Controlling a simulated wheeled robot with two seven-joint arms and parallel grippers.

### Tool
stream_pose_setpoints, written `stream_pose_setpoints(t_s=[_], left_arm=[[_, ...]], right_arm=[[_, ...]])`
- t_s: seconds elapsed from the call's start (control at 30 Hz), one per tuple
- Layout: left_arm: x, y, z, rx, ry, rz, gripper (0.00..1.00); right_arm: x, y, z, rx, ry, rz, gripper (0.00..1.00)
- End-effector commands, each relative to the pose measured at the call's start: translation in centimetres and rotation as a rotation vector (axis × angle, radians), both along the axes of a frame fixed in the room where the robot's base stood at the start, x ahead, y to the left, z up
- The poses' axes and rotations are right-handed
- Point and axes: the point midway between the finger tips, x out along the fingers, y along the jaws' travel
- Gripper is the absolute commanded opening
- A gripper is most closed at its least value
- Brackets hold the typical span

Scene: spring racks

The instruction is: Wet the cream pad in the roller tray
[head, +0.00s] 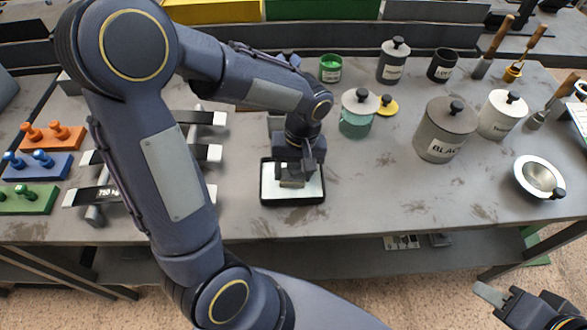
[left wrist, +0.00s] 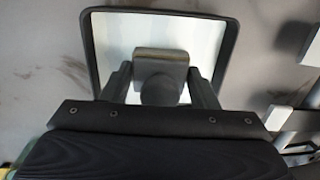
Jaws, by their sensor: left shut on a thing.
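The roller tray (head: 264,198) is a black-rimmed tray with a pale white inside, on the middle of the bench. It also fills the top of the left wrist view (left wrist: 90,52). My left gripper (head: 291,168) points down over the tray and is shut on the dark round knob of a pad (left wrist: 160,56). The pad looks grey-beige and shows low over the tray's pale inside; I cannot tell whether it touches it. In the head view the pad (head: 291,184) is partly hidden by the gripper. My right gripper (head: 503,298) is low at the right, away from the bench; its opening is unclear.
Right of the tray stand a teal pot (head: 356,122), a green can (head: 330,68), a pot marked BLACK (head: 440,132), a white pot (head: 502,117) and a metal bowl (head: 540,177). Left are a metal rack (head: 208,153) and pegged blocks (head: 38,167). The bench right of the tray's front is clear.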

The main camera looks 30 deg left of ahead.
Motion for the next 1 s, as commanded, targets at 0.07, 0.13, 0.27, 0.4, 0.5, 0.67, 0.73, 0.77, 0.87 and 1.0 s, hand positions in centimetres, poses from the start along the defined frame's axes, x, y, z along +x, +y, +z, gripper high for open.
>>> stream_pose_setpoints(t_s=[0.07, 0.13, 0.27, 0.4, 0.5, 0.67, 0.73, 0.77, 0.87, 1.0], left_arm=[[0.0, 0.0, 0.02, 0.0, 0.0, 0.0, 0.36], [0.0, 0.0, 0.0, 0.0, 0.0, 0.0, 0.36], [0.0, 0.0, -0.09, 0.0, 0.0, 0.0, 0.36], [0.01, -0.01, -0.23, 0.0, 0.0, 0.0, 0.36], [0.0, -0.01, -0.33, 0.0, 0.0, 0.0, 0.36], [-0.02, -0.02, -0.42, -0.001, 0.001, 0.0, 0.36], [-0.03, -0.01, -0.44, -0.001, 0.001, 0.0, 0.36], [-0.03, -0.01, -0.44, -0.001, 0.001, 0.0, 0.36], [-0.05, 0.0, -0.48, 0.0, 0.002, 0.0, 0.36], [-0.08, 0.0, -0.51, -0.001, 0.003, 0.0, 0.36]], right_arm=[[0.0, -0.01, 0.01, 0.0, 0.0, 0.0, 0.36], [0.0, 0.0, 0.0, 0.0, 0.0, 0.0, 0.36], [0.0, 0.01, -0.09, 0.0, 0.0, 0.0, 0.36], [0.0, 0.0, -0.24, 0.0, 0.0, 0.0, 0.36], [0.0, 0.0, -0.34, 0.0, 0.0, 0.0, 0.36], [-0.01, 0.0, -0.39, 0.0, 0.0, 0.0, 0.36], [0.0, 0.0, -0.39, 0.0, 0.0, 0.0, 0.36], [0.0, 0.0, -0.39, 0.0, 0.0, 0.0, 0.36], [0.0, 0.0, -0.4, 0.0, 0.0, 0.0, 0.36], [0.0, 0.0, -0.41, 0.0, 0.0, 0.0, 0.36]])
